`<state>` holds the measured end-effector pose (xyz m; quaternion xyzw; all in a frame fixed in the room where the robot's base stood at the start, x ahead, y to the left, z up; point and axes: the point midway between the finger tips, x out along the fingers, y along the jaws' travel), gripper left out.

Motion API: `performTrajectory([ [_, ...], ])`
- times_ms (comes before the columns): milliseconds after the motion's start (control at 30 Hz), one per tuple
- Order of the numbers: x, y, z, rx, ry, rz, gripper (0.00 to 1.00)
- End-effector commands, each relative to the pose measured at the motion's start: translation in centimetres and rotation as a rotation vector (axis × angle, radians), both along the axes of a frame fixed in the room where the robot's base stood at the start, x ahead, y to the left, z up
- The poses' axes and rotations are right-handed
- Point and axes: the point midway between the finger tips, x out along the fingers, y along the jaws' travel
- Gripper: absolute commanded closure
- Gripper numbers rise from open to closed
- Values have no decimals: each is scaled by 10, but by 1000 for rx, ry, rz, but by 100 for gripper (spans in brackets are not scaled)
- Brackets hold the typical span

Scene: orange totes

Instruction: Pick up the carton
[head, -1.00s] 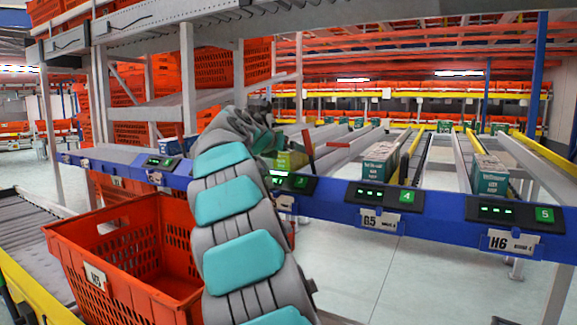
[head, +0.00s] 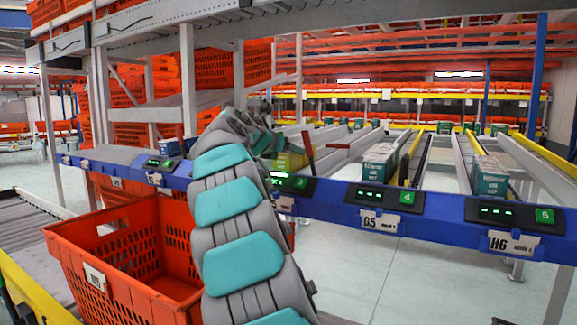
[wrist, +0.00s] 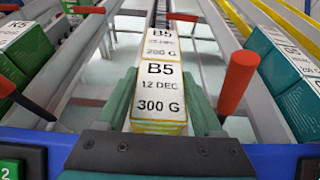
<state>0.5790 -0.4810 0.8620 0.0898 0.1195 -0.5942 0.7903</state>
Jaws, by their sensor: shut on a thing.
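The carton (wrist: 160,90) has a white top printed "B5, 12 DEC, 300 G" and yellowish edges. It is at the front end of a sloped lane. In the wrist view my gripper (wrist: 163,101) has one green finger on each side of it and is shut on it. Whether its underside is clear of the lane cannot be told. Another similar carton (wrist: 161,42) is right behind it. In the head view the yellow-green carton (head: 292,161) shows only partly beside my arm, and my gripper's fingers are mostly hidden there.
Red levers stand left (wrist: 30,104) and right (wrist: 238,82) of the carton. Green cartons (wrist: 22,50) and teal cartons (wrist: 285,62) fill neighbouring lanes. A blue rail (head: 420,215) with lit displays runs along the front. An orange tote (head: 125,262) stands below at left, partly behind my arm.

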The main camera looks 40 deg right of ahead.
Motion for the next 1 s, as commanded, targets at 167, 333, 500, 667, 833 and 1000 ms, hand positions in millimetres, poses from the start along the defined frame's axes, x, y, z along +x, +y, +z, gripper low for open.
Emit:
performTrajectory([
  [167, 0, 0, 0, 0, 0, 0, 100],
  [333, 1, 0, 7, 0, -1, 1, 100],
  [500, 2, 1, 25, -2, -2, 4, 100],
  [667, 1, 1, 47, -1, -3, 1, 100],
  [833, 2, 0, 68, -2, -5, 3, 100],
  [1000, 1, 0, 83, 0, -1, 1, 100],
])
